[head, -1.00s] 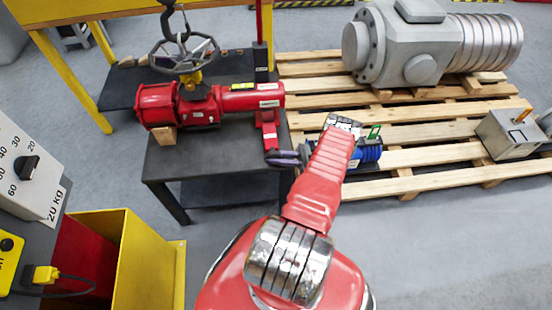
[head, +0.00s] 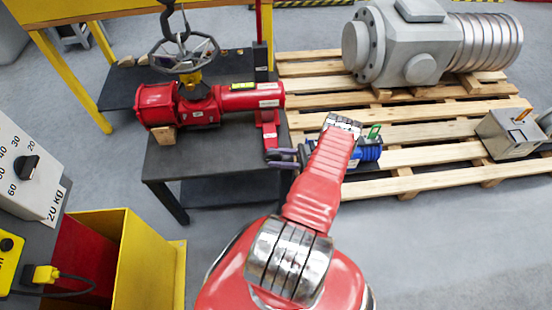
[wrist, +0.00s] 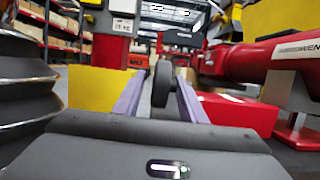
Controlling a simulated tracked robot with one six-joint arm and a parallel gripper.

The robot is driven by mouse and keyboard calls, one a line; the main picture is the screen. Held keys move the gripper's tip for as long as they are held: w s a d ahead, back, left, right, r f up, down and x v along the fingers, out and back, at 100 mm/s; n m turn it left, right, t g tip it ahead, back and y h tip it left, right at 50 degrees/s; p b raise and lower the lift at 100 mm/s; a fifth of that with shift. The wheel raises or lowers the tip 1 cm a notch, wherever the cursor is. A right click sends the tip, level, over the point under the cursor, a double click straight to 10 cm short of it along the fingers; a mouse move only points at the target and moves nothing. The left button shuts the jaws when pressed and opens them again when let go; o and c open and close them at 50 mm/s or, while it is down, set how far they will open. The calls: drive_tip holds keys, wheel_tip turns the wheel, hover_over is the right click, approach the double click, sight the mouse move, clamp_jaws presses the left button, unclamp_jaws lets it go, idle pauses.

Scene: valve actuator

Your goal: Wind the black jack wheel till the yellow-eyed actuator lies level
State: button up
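The red actuator (head: 218,100) with a yellow eye (head: 190,79) lies on the dark table, with its right end slightly higher in the head view. Its red tube (wrist: 240,63) shows at the right in the wrist view. A red stand (head: 268,128) is under its right end. The black jack wheel (wrist: 161,84) shows edge-on between my fingers in the wrist view; I cannot make it out in the head view. My gripper (head: 276,156) is open beside the stand. In the wrist view my fingers (wrist: 160,98) flank the wheel with gaps visible; contact is unclear.
A hook (head: 173,22) hangs above the actuator's grey handwheel (head: 184,54). A wooden block (head: 163,136) sits under its left end. Right of the table, a pallet (head: 420,182) carries grey machinery (head: 400,45) and a blue part (head: 368,149) beside my arm.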

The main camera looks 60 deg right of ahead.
sight(276, 153)
drive_tip(key=shift+r, duration=0.15)
drive_tip(key=shift+r, duration=4.8)
drive_tip(key=shift+w+a+r+n+g, duration=0.15)
drive_tip(key=shift+w+r+n+g, duration=0.15)
drive_tip(key=shift+w+r, duration=0.1)
drive_tip(key=w+a+r+n+g+h, duration=0.1)
drive_tip(key=w+a+r+n+g, duration=0.5)
drive_tip(key=a+r, duration=0.35)
drive_tip(key=w+a+r+n+g+h, duration=0.1)
drive_tip(key=w+a+r+n+g, duration=0.4)
drive_tip(key=a+r+g, duration=0.5)
drive_tip(key=s+a+r+n+t+h, duration=0.3)
drive_tip(key=s+a+r+n+h, duration=0.3)
drive_tip(key=a+r+n, duration=0.2)
drive_tip(key=s+a+r+n+t+h, duration=0.3)
drive_tip(key=s+a+r+n+h, duration=0.3)
drive_tip(key=a+r+n, duration=0.2)
drive_tip(key=shift+s+a+r, duration=0.3)
drive_tip(key=shift+a+r, duration=0.3)
drive_tip(key=shift+a, duration=0.45)
